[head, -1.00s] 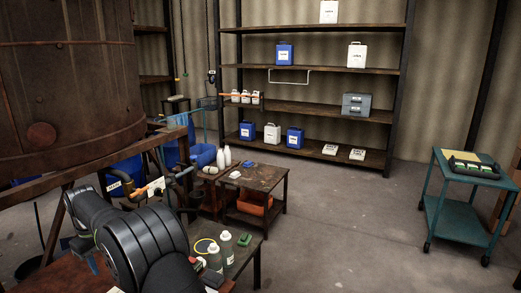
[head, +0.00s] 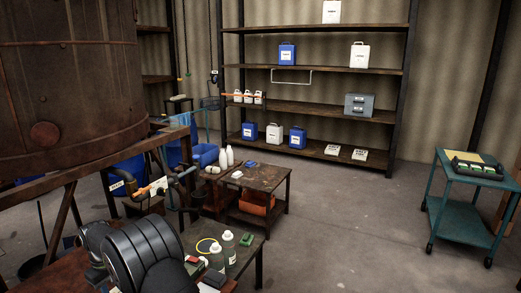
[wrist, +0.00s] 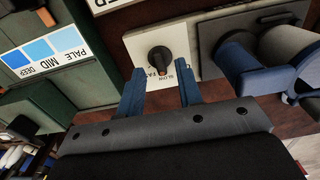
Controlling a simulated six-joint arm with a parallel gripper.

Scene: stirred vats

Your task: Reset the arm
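My gripper (wrist: 160,76) shows in the wrist view as two blue fingers spread well apart, with nothing held between them. A black knob (wrist: 161,59) on a white plate (wrist: 183,45) lies just beyond the fingertips, roughly in line with the gap. The plate carries the words SLOW and FAST, upside down in this view. The depth between fingertips and plate is hard to judge. In the head view my dark arm (head: 148,257) is at the lower left, and the gripper itself cannot be made out there.
A card with blue swatches (wrist: 40,52) marked PALE, MID, DEEP is left of the plate. Blue and grey rounded parts (wrist: 240,60) are close on the right.

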